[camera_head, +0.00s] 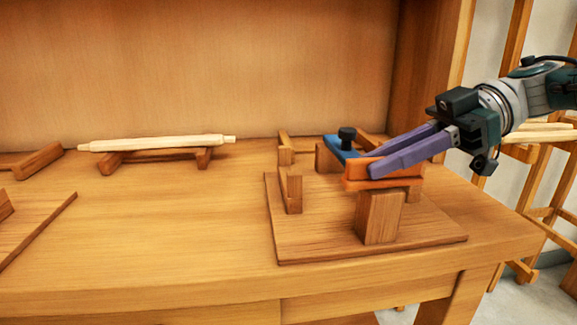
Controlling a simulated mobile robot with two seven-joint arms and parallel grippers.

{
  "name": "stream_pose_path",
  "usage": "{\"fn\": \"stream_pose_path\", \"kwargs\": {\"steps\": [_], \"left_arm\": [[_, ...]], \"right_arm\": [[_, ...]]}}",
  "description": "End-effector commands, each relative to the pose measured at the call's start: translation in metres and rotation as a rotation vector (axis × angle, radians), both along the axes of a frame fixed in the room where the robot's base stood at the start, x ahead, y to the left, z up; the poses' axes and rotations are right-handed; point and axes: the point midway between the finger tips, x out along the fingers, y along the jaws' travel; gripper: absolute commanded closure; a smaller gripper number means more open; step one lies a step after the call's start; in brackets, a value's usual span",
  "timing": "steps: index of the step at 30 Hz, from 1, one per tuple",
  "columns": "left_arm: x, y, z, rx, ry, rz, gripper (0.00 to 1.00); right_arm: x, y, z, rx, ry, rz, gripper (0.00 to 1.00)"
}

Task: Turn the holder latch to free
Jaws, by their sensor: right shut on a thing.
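A wooden holder (300,240) stands on the table, a square board with wooden posts and rails. An orange bar (360,184), which looks like the latch, lies on top of the holder's front post (379,218). My right gripper (374,167) comes in from the right, its purple fingers shut on the orange bar. The fingers hide part of the bar. Behind it is a blue piece (338,150) with a black knob (347,137). My left gripper does not show.
A pale rod (160,143) rests on a wooden cradle (150,162) at the back left. Another wooden board (40,222) lies at the left edge. The table middle (180,220) is clear. A wooden rack (545,165) stands beyond the table on the right.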

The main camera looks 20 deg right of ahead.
Motion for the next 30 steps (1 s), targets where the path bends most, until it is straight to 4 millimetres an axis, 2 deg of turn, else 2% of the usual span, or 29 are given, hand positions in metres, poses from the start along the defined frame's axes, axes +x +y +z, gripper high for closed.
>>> {"fn": "stream_pose_path", "kwargs": {"steps": [11, 12, 19, 26, 30], "left_arm": [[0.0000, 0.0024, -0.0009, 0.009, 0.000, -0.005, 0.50], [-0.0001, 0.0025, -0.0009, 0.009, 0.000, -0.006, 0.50], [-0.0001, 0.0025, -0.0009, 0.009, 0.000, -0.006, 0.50], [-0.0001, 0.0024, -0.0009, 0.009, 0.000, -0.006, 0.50], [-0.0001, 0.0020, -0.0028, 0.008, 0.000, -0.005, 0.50]], "right_arm": [[-0.0010, 0.0014, -0.0006, -0.001, 0.000, 0.011, 1.00], [-0.0011, 0.0014, -0.0006, -0.001, 0.000, 0.011, 0.80], [-0.0008, 0.0011, -0.0004, 0.000, -0.001, 0.009, 0.54], [-0.0007, 0.0007, -0.0002, 0.000, 0.000, 0.008, 0.53], [-0.0014, -0.0059, 0.0019, -0.001, -0.002, 0.006, 0.53]]}}
